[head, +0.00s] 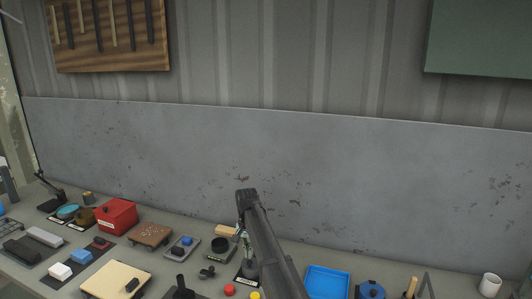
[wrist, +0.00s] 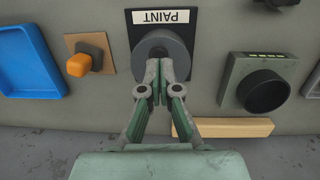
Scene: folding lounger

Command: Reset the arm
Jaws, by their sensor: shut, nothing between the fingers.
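My arm (head: 268,245) reaches up from the bottom of the head view and bends down at its top end. My gripper (wrist: 160,97) is shut and empty in the wrist view, with its fingertips together. It points down at a grey cylinder (wrist: 161,50) on a black plate labelled PAINT (wrist: 163,17). The fingertips overlap the cylinder's near edge in the picture; I cannot tell whether they touch it. In the head view the gripper is small and partly hidden by my arm, just above the cylinder (head: 250,268).
A dark box with a black ring (wrist: 264,91) and a wooden block (wrist: 225,128) lie to the right in the wrist view. An orange knob (wrist: 79,66) and a blue tray (wrist: 32,62) are left. A red box (head: 116,216) and a white mug (head: 490,285) stand on the bench. A grey panel (head: 150,140) rises behind.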

